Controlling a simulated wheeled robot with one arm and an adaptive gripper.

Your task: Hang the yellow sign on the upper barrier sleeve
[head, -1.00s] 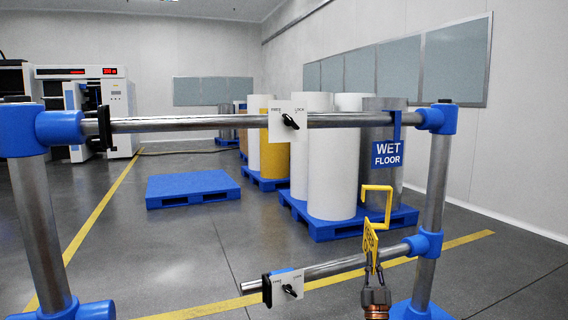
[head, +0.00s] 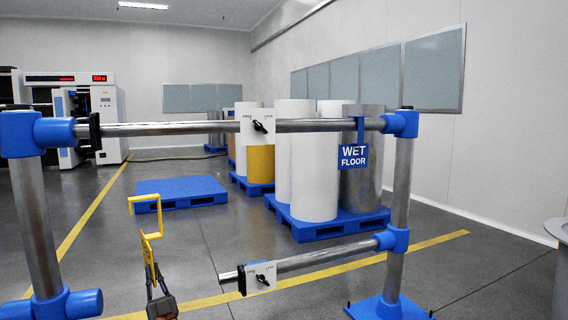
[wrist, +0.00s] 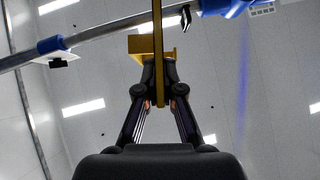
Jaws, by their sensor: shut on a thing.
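The yellow sign (head: 149,257) is upright and seen nearly edge-on in the head view, its square open hook (head: 146,203) at the top. My gripper (head: 155,288) is shut on the sign's lower part. In the wrist view the gripper (wrist: 158,92) pinches the sign (wrist: 157,60) between both fingertips. The barrier's upper rail (head: 320,125) is a grey metal tube, with a white lock plate (head: 258,127) and black knob on it. The hook appears below this rail in the head view, apart from it. I cannot tell which part is the sleeve.
A blue WET FLOOR sign (head: 353,157) hangs at the upper rail's right end. The lower rail (head: 320,256) sticks out leftward from the right post (head: 401,185), its left end free. A blue pallet (head: 180,193) lies behind. The lower left of the barrier is open.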

